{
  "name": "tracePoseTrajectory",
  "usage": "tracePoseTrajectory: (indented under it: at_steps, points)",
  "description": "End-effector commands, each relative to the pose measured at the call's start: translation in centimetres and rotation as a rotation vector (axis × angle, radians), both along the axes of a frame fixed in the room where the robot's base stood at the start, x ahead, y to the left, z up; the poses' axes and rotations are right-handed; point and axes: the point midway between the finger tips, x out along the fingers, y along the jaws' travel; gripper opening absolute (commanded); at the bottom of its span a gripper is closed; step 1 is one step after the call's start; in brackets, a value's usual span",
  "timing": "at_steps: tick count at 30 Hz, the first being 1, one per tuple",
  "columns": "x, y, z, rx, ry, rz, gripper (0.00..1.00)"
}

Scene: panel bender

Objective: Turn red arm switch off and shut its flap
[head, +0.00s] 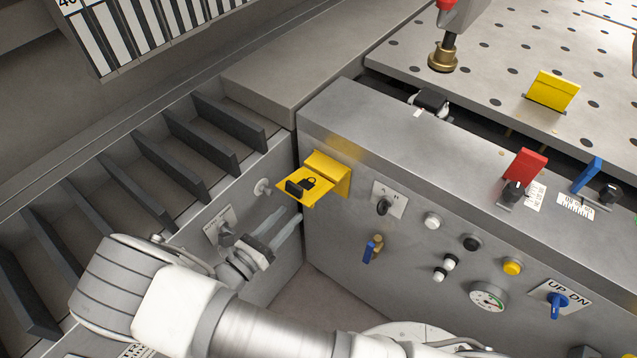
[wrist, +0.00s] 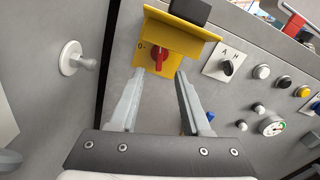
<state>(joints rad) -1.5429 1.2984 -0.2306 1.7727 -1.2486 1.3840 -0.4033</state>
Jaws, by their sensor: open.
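A red flap (head: 525,166) stands raised on the top right of the grey console, with a black switch (head: 514,190) beside it. The red flap also shows at the wrist view's upper right edge (wrist: 293,24). On the console's left part a yellow flap (head: 325,180) sticks out with a black padlock shape on it. In the wrist view a red knob (wrist: 158,56) sits on the yellow plate (wrist: 142,50) under this flap. My gripper (head: 286,226) is open and empty. Its fingertips point at the yellow plate, just below the red knob; contact cannot be told.
A black-handled selector (head: 383,207), several buttons, a gauge (head: 488,297) and a blue UP/DN switch (head: 557,302) are on the console front. A blue flap (head: 587,175) stands right of the red one. A white knob (wrist: 72,58) is on the left wall.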

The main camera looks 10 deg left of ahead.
Motion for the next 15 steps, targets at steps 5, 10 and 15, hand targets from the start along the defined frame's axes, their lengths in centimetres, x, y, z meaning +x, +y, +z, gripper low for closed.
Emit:
tracePoseTrajectory:
  at_steps: [5, 10, 15]
  points:
    - [3.8, -1.7, 0.1, -0.002, 0.000, -0.005, 0.47]
    - [7.1, -3.1, 0.0, -0.001, 0.000, -0.004, 0.47]
    - [9.7, -4.1, 0.0, -0.001, 0.000, -0.004, 0.47]
